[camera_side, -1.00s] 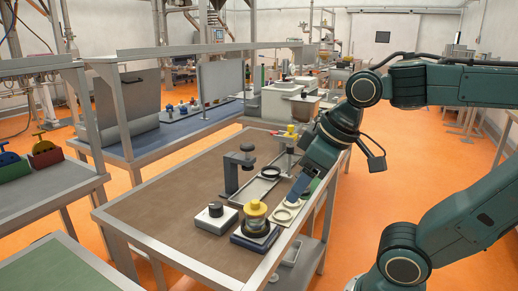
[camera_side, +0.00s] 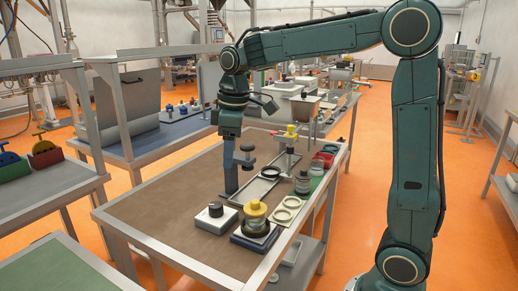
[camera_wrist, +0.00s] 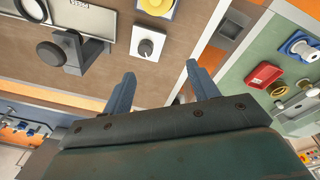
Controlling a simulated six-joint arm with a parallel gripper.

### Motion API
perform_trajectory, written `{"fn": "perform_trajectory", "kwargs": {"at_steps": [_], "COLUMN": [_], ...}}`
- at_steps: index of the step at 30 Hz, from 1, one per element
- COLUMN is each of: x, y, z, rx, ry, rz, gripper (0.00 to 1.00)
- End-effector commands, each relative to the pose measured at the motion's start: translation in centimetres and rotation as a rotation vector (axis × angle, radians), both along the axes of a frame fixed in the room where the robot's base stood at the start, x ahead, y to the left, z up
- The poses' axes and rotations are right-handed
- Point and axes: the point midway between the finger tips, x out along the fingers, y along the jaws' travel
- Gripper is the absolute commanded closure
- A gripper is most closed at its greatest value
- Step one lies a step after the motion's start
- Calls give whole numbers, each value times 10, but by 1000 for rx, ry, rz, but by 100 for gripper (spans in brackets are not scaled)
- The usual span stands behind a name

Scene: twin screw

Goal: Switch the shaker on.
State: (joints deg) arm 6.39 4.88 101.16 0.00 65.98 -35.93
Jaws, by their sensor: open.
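A white box with a dark round knob (camera_side: 216,208) stands on the brown table. In the wrist view the knob box (camera_wrist: 147,43) lies just beyond and between my fingertips, its knob marked with a light line. Beside it is a dark blue-based unit with a yellow-topped jar (camera_side: 254,216); its yellow part (camera_wrist: 158,8) is cut by the wrist view's top edge. I cannot tell from a label which is the shaker. My gripper (camera_side: 230,188) points down behind the knob box, near the black stand. In the wrist view my gripper (camera_wrist: 160,70) is open and empty.
The black stand (camera_side: 246,158) rises close to my gripper. A grey tray (camera_side: 262,187), pale rings (camera_side: 284,210) and a small jar (camera_side: 302,184) are to the right. A red dish (camera_side: 322,161) lies farther back. The brown table (camera_side: 150,210) is bare at left.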

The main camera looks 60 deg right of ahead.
Motion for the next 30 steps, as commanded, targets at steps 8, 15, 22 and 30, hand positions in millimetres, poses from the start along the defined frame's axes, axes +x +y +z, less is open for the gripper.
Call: {"fn": "perform_trajectory", "kwargs": {"at_steps": [8, 15, 22, 30], "x": [53, 77, 81, 81], "y": [-19, -29, -31, -31], "z": [-31, -50, -54, -61], "rx": [-3, 1, 1, 2], "ry": [90, 133, 140, 142], "rz": [123, 192, 205, 204], "gripper": [41, 41, 41, 41]}}
